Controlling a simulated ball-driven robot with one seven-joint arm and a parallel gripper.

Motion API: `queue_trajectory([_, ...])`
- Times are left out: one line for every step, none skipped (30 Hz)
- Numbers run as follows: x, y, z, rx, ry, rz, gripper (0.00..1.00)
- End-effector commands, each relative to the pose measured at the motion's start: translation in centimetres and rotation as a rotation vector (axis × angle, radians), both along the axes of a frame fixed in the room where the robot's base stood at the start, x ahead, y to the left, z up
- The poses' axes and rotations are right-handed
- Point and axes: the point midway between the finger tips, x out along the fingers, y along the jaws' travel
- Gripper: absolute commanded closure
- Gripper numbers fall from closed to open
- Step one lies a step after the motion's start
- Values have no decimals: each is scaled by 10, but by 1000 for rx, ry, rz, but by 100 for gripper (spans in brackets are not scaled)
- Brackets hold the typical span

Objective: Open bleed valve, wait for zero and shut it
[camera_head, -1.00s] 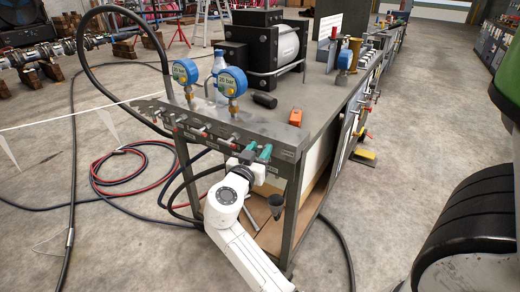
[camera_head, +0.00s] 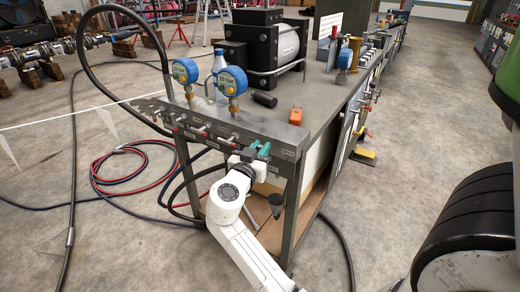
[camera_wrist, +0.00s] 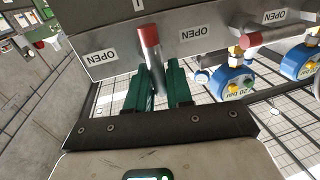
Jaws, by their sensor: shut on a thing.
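My gripper (camera_head: 259,147), with green fingers, is at the right part of the bench's front valve panel (camera_head: 285,153). In the wrist view its fingers stand on either side of a grey valve lever with a red tip (camera_wrist: 149,36), shut on it. The red tip sticks out past the fingers. Labels reading OPEN (camera_wrist: 99,57) are on the panel beside the lever, upside down in this view. Two blue pressure gauges (camera_head: 232,81) (camera_head: 186,71) stand above the panel. Their faces are marked in bar, but I cannot read the needles.
More red-tipped levers (camera_head: 200,130) line the panel to the left. A black pump unit (camera_head: 262,42), a bottle (camera_head: 221,70) and an orange block (camera_head: 296,116) are on the bench. Hoses (camera_head: 130,165) lie on the floor at left. A large black roller (camera_head: 470,220) is at right.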

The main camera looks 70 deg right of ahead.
Motion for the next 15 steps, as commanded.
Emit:
queue_trajectory([0,0,0,1,4,1,100])
queue_trajectory([1,0,0,2,8,1,100])
queue_trajectory([1,0,0,4,15,1,100])
queue_trajectory([1,0,0,5,21,1,100])
queue_trajectory([1,0,1,7,29,1,100])
queue_trajectory([1,0,1,11,44,0,100])
queue_trajectory([2,0,1,13,55,0,100])
queue_trajectory([2,0,1,17,69,0,100])
queue_trajectory([2,0,1,22,89,0,100])
queue_trajectory([3,0,1,26,108,0,100])
queue_trajectory([3,0,1,31,127,0,100])
queue_trajectory([4,0,1,38,155,1,100])
queue_trajectory([5,0,1,43,176,2,100])
queue_trajectory([6,-1,1,49,201,2,100])
queue_trajectory([6,-1,2,57,234,2,100])
